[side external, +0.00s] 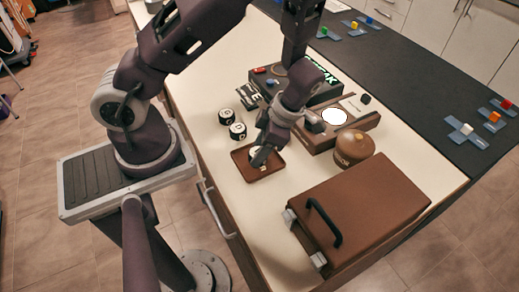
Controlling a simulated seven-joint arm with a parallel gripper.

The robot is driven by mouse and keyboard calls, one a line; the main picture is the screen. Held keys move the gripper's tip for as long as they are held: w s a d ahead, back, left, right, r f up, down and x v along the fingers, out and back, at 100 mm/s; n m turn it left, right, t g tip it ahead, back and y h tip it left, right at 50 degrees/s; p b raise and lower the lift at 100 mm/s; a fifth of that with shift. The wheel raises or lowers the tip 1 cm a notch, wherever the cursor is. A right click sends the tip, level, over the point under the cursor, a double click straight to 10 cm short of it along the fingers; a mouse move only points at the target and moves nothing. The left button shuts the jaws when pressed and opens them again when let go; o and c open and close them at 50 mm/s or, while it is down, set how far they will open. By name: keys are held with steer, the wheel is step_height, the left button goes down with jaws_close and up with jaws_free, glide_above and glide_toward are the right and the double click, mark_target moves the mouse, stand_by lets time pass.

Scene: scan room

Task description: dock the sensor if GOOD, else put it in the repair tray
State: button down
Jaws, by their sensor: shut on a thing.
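My gripper (262,157) points down at the shallow brown tray (246,174) near the front edge of the counter. It is shut on a small black-and-white sensor (255,152), which is largely hidden by the fingers. The sensor is in or just over the tray; I cannot tell whether it touches the floor. Two similar black-and-white round pieces, a farther one (227,117) and a nearer one (238,131), stand left of the tray. A black device (325,90) behind my arm has a lit display, partly covered and not fully readable. A brown unit with a white disc (335,117) stands right of it.
A round brown lidded pot (354,149) stands right of my gripper. A large brown case with a black handle (370,205) fills the counter's near right. Blue pieces with coloured blocks (466,129) lie on the dark rear surface.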

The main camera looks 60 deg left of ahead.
steer(key=shift+f, duration=0.25)
steer(key=c, duration=0.7)
jaws_free()
steer(key=shift+c, duration=0.2)
steer(key=w+d+r+m+t+h, duration=0.1)
steer(key=d+r+m, duration=0.15)
steer(key=r, duration=0.65)
steer(key=w+d+r+m+t+h, duration=0.1)
steer(key=r+m, duration=0.3)
steer(key=r, duration=0.5)
steer(key=s+r+m+t, duration=0.7)
steer(key=s+r+m, duration=0.4)
steer(key=m, duration=1.1)
steer(key=shift+s+a+m+h, duration=0.15)
steer(key=shift+a+m+h, duration=0.15)
steer(key=shift+a+m, duration=0.05)
